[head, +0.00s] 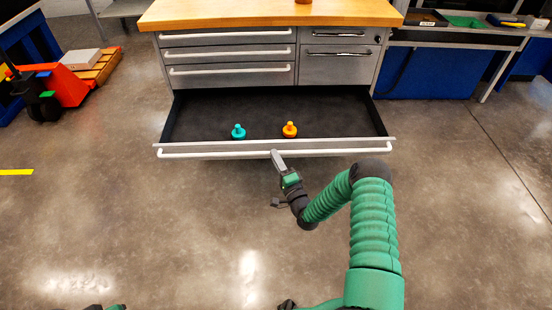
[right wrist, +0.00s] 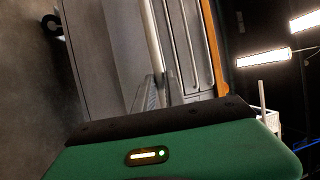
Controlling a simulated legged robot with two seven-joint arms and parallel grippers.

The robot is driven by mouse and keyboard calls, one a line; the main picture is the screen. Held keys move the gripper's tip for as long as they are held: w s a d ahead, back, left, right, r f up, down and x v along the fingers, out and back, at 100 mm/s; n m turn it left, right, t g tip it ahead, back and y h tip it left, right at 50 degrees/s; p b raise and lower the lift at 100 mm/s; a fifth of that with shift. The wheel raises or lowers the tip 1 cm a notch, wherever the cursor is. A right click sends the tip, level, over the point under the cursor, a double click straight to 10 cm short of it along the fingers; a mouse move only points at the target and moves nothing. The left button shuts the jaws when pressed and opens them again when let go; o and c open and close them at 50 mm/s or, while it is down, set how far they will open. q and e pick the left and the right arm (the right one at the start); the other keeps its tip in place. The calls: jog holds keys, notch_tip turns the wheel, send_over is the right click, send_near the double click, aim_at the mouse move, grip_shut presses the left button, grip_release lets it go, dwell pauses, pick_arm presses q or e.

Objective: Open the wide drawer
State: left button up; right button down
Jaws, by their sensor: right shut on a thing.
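The wide drawer (head: 275,148) is the bottom one of the grey cabinet. It stands pulled far out, showing its dark inside. Its long white handle (head: 215,154) runs along the front. My right gripper (head: 276,155) is at the middle of this handle and is shut on it. A teal knob-shaped piece (head: 238,131) and an orange one (head: 290,129) lie in the drawer near its front wall. My left gripper does not show.
Other drawers (head: 230,75) above are shut, under a wooden worktop (head: 270,14). An orange pallet jack (head: 65,90) stands at the left. A bench with trays (head: 465,36) stands at the right. The concrete floor before the drawer is clear.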

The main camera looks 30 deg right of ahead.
jog(key=shift+f, duration=0.25)
jog(key=c, duration=1.4)
grip_release()
jog(key=shift+r, duration=0.1)
jog(key=p+v, duration=0.5)
jog(key=v, duration=1.1)
jog(key=shift+s, duration=0.4)
